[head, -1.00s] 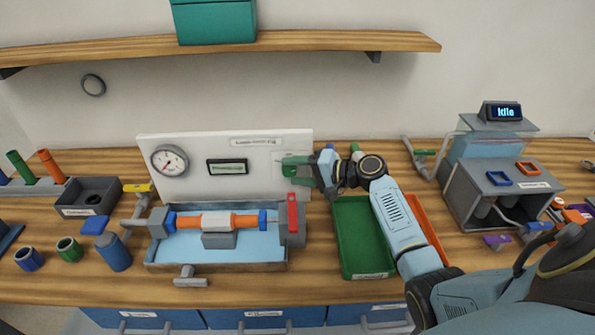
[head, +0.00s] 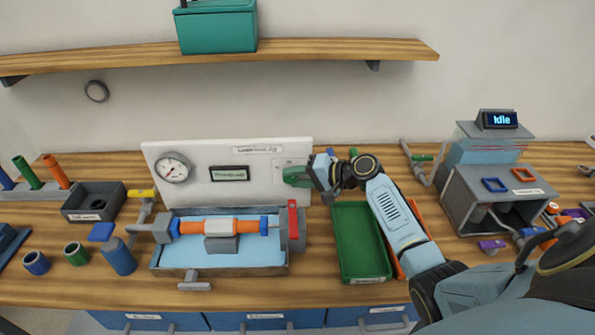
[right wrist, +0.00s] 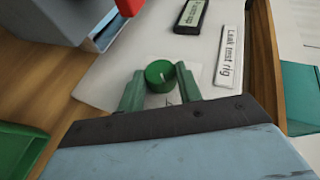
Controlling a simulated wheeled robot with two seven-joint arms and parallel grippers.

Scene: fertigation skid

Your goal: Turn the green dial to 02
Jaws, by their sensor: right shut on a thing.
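The green dial (right wrist: 160,75) is a round knob with a pale pointer line on the white panel (head: 228,196). It shows between the fingertips in the right wrist view; in the head view my fingers hide it. My right gripper (head: 298,176) has green fingers and is at the right end of the panel. It is shut on the dial, one finger on each side, as the right wrist view (right wrist: 160,85) also shows. The scale marks around the dial are too small or covered to read. My left gripper is not in view.
A gauge (head: 173,168) and a small display (head: 229,173) sit on the panel. A pipe rig with a red lever (head: 293,219) stands in front. A green tray (head: 347,267) lies below my right arm. A grey machine (head: 510,196) reading Idle stands to the right.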

